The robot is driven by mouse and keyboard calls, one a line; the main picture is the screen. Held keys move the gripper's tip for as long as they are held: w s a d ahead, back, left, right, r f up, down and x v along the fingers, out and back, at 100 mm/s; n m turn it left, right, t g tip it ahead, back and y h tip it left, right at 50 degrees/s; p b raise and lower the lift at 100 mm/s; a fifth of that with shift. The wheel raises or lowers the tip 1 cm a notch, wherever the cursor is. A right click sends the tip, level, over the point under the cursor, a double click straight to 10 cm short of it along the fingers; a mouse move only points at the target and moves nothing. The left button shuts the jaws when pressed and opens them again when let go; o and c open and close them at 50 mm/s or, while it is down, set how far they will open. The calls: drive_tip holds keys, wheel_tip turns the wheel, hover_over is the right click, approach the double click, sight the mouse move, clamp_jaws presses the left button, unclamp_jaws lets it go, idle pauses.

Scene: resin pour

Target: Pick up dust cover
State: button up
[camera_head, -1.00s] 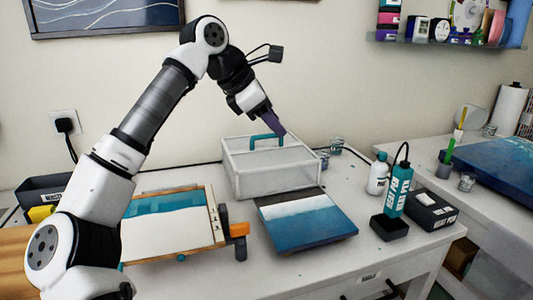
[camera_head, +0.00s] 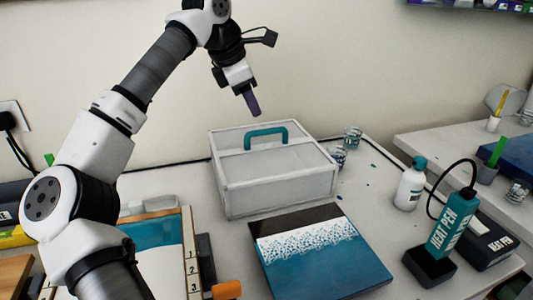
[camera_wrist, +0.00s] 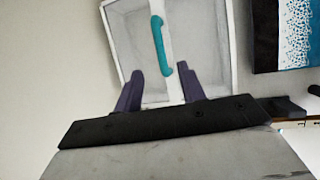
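The dust cover (camera_head: 278,180) is a translucent, pale-framed box with a teal handle (camera_head: 266,134) on top. It stands upright on the white table behind the painted panel. My gripper (camera_head: 253,110) hangs in the air above the cover, a little left of the handle and apart from it. In the wrist view, the cover (camera_wrist: 192,25) lies beyond the fingers, and its handle (camera_wrist: 159,45) shows ahead of the gap. My gripper's two purple fingers (camera_wrist: 160,74) are spread apart with nothing between them.
A blue and white wave panel (camera_head: 325,262) lies in front of the cover. A framed teal panel (camera_head: 165,235) is at left.

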sight(266, 130)
drive_tip(key=p+x, duration=0.1)
drive_tip(key=x, duration=1)
drive_tip(key=shift+d+p, duration=0.25)
drive_tip(key=shift+p, duration=0.05)
drive_tip(key=shift+c, duration=0.2)
clamp_jaws()
